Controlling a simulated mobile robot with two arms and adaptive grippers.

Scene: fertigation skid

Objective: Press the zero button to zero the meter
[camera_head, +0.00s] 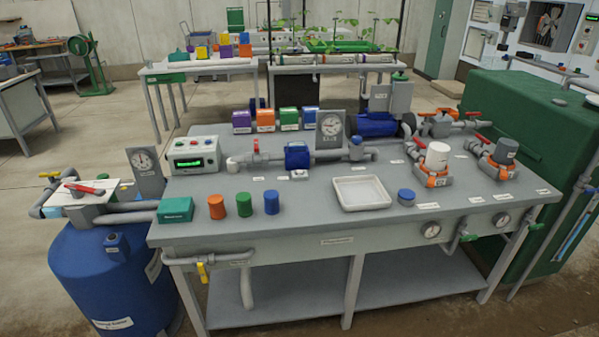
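A white meter box (209,158) stands at the back left of the grey bench, with a lit green display (189,163) on its front. Small coloured buttons (195,142) sit on its top; their labels are too small to read, so I cannot tell which one is the zero button. A small white block (299,174) with a dark top detail lies in front of a blue pipe fitting (297,156); its label is unreadable too. Neither of my grippers shows in the head view, and nothing touches the meter box.
The grey bench (300,215) holds a teal box (175,210), several coloured cylinders (244,204), a white tray (361,192) and a dial gauge (330,130). Pipes and valves fill its back and right. A blue tank (110,275) stands left, a green cabinet (528,130) right.

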